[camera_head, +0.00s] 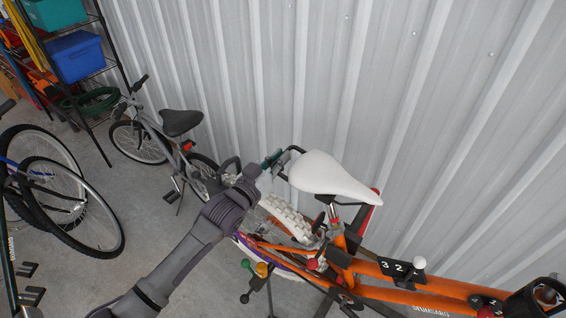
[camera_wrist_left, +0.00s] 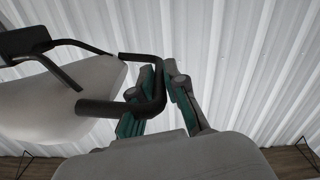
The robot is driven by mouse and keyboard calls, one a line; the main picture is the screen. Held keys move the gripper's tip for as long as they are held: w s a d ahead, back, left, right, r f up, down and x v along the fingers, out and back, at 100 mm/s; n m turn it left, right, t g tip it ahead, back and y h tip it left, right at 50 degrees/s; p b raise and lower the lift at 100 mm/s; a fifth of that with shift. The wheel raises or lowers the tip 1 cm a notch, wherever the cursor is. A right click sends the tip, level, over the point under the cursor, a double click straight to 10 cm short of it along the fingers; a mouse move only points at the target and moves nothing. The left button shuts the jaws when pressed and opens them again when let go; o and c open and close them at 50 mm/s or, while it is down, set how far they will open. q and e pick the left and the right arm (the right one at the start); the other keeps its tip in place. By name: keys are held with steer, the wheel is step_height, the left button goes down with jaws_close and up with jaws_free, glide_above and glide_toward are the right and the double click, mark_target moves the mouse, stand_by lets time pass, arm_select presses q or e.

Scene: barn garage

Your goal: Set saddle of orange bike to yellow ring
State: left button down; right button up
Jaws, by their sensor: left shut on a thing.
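The orange bike (camera_head: 400,290) stands at the lower right with its white saddle (camera_head: 330,176) on top. The saddle also shows in the left wrist view (camera_wrist_left: 60,100). A short seat post (camera_head: 334,213) shows below the saddle; I cannot make out a yellow ring on it. My left gripper (camera_head: 272,159) is at the rear end of the saddle. In the left wrist view its green-padded fingers (camera_wrist_left: 162,88) are shut on a dark bent bar (camera_wrist_left: 105,108) joined to the saddle. My right gripper is not in view.
A corrugated metal wall (camera_head: 430,110) stands close behind the bike. A small grey bike (camera_head: 150,130) with a black saddle is farther back. Another bike (camera_head: 60,205) is at the left, and a shelf with a blue bin (camera_head: 76,56) is behind it. Grey floor (camera_head: 135,215) lies between.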

arm_select(q)
steer(key=shift+w+a+r, duration=0.1)
steer(key=shift+w+r, duration=0.05)
steer(key=shift+r, duration=0.4)
steer(key=c, duration=1.4)
jaws_free()
steer(key=shift+o, duration=1)
steer(key=shift+f, duration=0.25)
steer(key=v, duration=1.2)
steer(key=shift+f, duration=0.2)
